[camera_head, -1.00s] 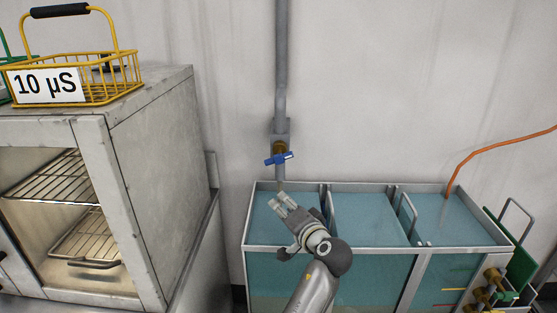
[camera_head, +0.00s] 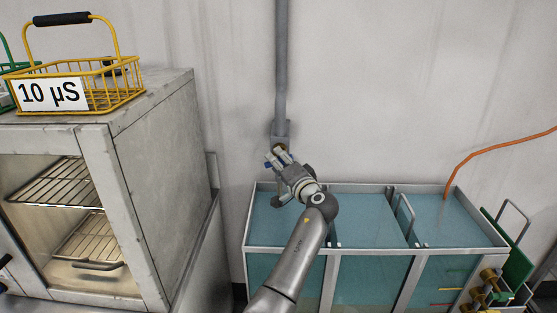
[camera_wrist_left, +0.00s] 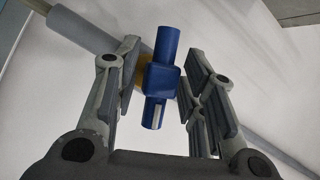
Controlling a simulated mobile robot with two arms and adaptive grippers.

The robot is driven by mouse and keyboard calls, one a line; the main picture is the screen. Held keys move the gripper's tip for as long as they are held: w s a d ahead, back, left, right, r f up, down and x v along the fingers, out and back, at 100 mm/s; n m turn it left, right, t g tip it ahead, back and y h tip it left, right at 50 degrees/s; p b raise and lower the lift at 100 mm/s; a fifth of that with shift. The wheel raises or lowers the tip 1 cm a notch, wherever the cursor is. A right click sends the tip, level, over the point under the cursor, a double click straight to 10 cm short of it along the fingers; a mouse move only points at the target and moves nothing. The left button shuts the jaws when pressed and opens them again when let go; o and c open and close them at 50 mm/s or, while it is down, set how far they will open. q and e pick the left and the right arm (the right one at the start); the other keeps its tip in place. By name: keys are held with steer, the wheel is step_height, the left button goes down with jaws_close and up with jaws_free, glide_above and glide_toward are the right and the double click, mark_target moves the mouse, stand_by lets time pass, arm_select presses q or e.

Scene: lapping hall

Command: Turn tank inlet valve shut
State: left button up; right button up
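The tank inlet valve sits on the grey pipe (camera_head: 282,70) on the wall above the tank (camera_head: 372,246). Its blue handle (camera_wrist_left: 161,78) shows between the fingers of my left gripper (camera_wrist_left: 163,82) in the left wrist view, with the brass body partly hidden behind it. The fingers stand on both sides of the handle, with gaps visible. In the head view my left gripper (camera_head: 277,158) covers most of the valve; a bit of blue shows at the fingertips. My right gripper is not in view.
A metal cabinet (camera_head: 160,150) with open wire shelves stands at the left, carrying a yellow wire basket (camera_head: 125,95) labelled 10 µS. The tank has several compartments of bluish water. An orange hose (camera_head: 500,145) enters it at the right. Brass valves (camera_head: 480,290) sit at lower right.

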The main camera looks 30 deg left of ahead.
arm_select(q)
steer(key=shift+w+a, duration=0.15)
steer(key=shift+a, duration=0.1)
jaws_close()
steer(key=shift+f+m+t+y+b, duration=0.3)
steer(key=shift+m+y+b, duration=0.1)
steer(key=shift+m+b, duration=0.7)
steer(key=shift+r+m+t+y+b, duration=0.15)
steer(key=shift+m+t+y+b, duration=0.15)
steer(key=shift+m+b, duration=0.45)
steer(key=shift+r+m, duration=0.15)
steer(key=shift+m, duration=0.2)
steer(key=shift+t, duration=0.3)
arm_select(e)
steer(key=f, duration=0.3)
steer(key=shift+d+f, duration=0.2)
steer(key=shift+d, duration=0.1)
